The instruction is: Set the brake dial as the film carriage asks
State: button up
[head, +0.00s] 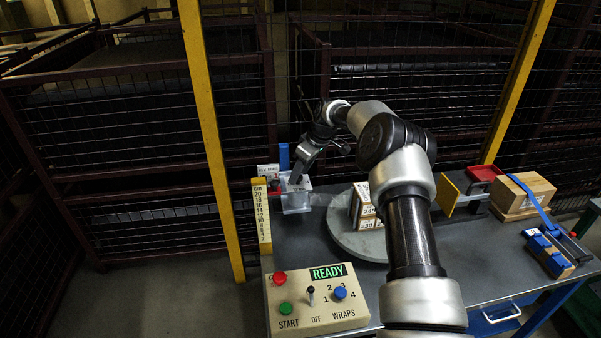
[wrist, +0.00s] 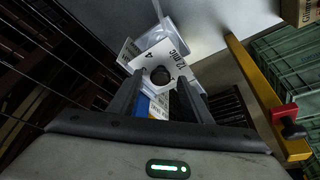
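The film carriage (head: 296,202) is a pale, partly clear block at the table's back left corner. My gripper (head: 296,178) is over the carriage, pointing down. A small red and black part (head: 273,185) sits beside the carriage, under a white label too small to read. I cannot tell whether it is the brake dial.
A yellow numbered scale post (head: 262,215) stands close left of the carriage. A grey turntable (head: 345,238) with labelled boxes (head: 366,208) lies to the right. A control panel (head: 318,302) showing READY is at the front. A wire mesh fence with yellow posts (head: 212,140) stands behind.

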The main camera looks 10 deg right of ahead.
jog(key=v, duration=1.7)
jog(key=shift+r, duration=0.2)
